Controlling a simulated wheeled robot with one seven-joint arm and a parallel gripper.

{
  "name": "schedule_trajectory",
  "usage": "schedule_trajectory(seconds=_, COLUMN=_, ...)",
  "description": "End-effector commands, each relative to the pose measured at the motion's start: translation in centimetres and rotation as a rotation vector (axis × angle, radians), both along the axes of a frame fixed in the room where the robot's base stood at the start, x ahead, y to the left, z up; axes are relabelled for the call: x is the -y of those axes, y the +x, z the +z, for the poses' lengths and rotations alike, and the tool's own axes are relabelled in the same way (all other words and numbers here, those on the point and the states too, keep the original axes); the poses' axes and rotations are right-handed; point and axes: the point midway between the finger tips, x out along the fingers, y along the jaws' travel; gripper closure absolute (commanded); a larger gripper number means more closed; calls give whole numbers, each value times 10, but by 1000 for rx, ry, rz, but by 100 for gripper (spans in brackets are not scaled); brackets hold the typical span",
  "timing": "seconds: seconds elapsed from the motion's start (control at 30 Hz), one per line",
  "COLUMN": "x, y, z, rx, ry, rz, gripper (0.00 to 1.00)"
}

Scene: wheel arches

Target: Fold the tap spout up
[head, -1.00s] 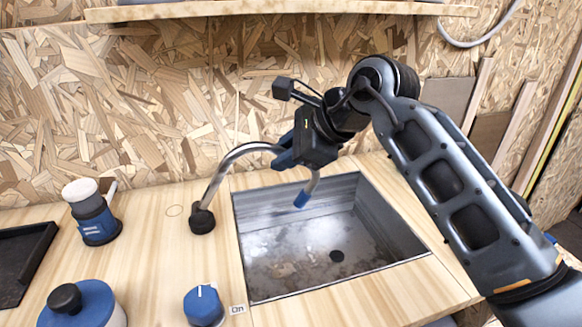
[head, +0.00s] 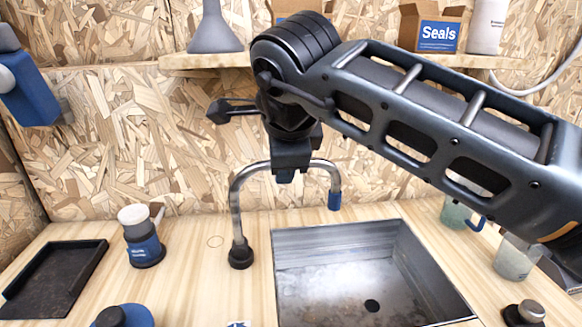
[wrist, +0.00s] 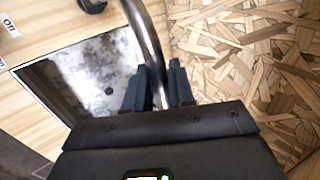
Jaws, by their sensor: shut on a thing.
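The tap spout (head: 236,205) is a bent metal tube rising from a black base (head: 241,254) on the wooden counter, left of the sink. It stands as an upright arch, and its blue tip (head: 334,200) hangs down to the right, in front of the chipboard wall. My gripper (head: 285,176) is at the top of the arch, with its fingers mostly hidden. In the wrist view, the tube (wrist: 150,48) passes between the two blue fingers (wrist: 160,88), which are shut on it.
The metal sink (head: 283,285) is open and empty below. A shelf (head: 215,62) above my gripper holds a grey funnel (head: 214,30) and a Seals box (head: 438,32). A dark tray (head: 55,278) and a blue-and-white container (head: 143,245) stand at left; jars stand right.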

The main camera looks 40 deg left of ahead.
Motion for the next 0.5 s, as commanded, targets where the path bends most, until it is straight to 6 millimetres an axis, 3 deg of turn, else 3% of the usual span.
schedule_trajectory(seconds=0.37, x=-3, y=-4, z=2, rx=5, ry=0, rz=9, gripper=100)
schedule_trajectory(seconds=0.4, x=-3, y=-4, z=2, rx=4, ry=0, rz=10, gripper=75)
schedule_trajectory(seconds=0.5, x=-3, y=-4, z=2, rx=5, ry=0, rz=9, gripper=65)
